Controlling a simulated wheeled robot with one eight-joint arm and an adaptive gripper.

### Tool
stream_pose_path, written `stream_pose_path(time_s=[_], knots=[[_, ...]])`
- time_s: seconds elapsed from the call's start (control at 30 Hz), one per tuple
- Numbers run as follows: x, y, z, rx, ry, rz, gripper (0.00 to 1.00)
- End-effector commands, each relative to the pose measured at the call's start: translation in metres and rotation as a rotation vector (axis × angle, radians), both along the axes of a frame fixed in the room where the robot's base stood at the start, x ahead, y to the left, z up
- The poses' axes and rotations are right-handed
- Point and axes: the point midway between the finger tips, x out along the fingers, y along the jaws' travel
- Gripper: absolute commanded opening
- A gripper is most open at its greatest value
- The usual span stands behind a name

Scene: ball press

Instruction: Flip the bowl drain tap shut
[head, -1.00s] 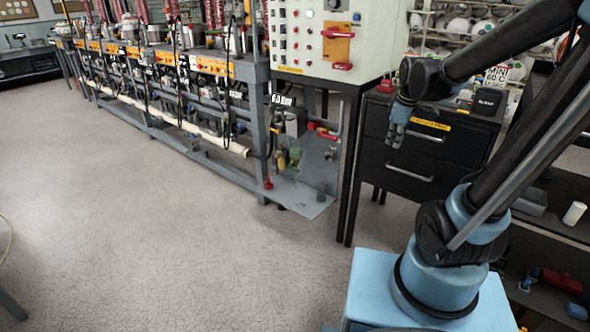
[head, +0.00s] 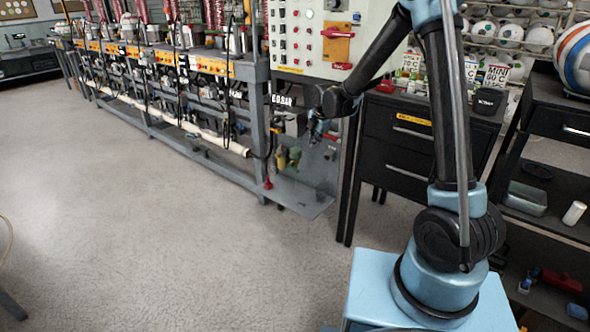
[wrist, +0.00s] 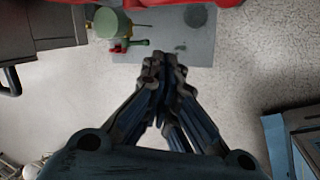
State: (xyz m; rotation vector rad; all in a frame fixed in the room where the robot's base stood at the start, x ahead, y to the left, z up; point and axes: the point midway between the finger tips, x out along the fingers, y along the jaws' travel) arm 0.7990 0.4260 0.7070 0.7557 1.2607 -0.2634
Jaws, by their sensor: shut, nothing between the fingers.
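A green bowl-like cylinder (wrist: 112,22) hangs at the upper left of the wrist view. A small tap with a red and green handle (wrist: 138,43) shows just below it, over a grey plate. In the head view, the yellow-green bowl fittings (head: 293,155) sit low on the machine's end panel; the tap is too small there to tell its position. My gripper (wrist: 163,62) is shut and empty, pointing toward the plate. In the wrist view its tips are right of and slightly below the tap, apart in the picture. In the head view my gripper (head: 315,134) is in front of the end panel.
The grey base plate (head: 304,203) carries a red knob (head: 268,184) at its left corner. A white control cabinet (head: 300,45) overhangs above. Black drawers (head: 398,140) stand to the right.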

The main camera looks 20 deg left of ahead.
Motion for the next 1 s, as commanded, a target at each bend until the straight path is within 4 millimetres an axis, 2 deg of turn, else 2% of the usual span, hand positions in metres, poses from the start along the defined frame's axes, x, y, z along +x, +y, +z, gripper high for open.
stream_pose_path(time_s=[0.03, 0.1, 0.3, 0.77, 1.0], knots=[[0.002, 0.017, -0.011, -0.009, -0.012, 0.051, 0.00], [0.003, 0.034, -0.023, -0.021, -0.028, 0.113, 0.00], [0.003, 0.062, -0.044, -0.042, -0.055, 0.219, 0.00], [0.003, 0.067, -0.049, -0.046, -0.060, 0.239, 0.00], [0.009, 0.071, -0.065, -0.046, -0.060, 0.238, 0.00]])
